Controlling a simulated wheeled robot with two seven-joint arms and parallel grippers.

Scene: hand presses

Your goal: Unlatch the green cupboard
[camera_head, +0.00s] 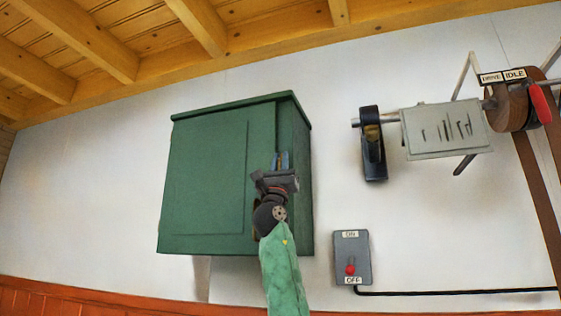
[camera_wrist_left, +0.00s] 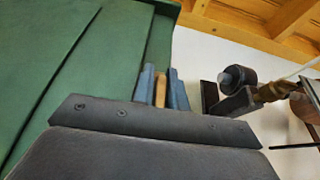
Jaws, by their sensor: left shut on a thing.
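The green cupboard (camera_head: 203,170) hangs on the white wall, and its closed door fills the left of the left wrist view (camera_wrist_left: 90,60). My left gripper (camera_head: 280,161) is at the right part of the cupboard, with its fingers pointing up. In the left wrist view its two blue-grey fingers (camera_wrist_left: 162,78) are shut on a small tan latch piece (camera_wrist_left: 161,92), which stands upright between them. The latch's mounting and lower end are hidden behind the gripper body. My right gripper is not in view.
A grey ON/OFF switch box (camera_head: 352,258) with a red knob and black cable is at lower right. A shaft with a pale plate (camera_head: 446,130), a dark bracket (camera_head: 373,150) and a belted pulley (camera_head: 508,106) is on the right. Wooden beams run above.

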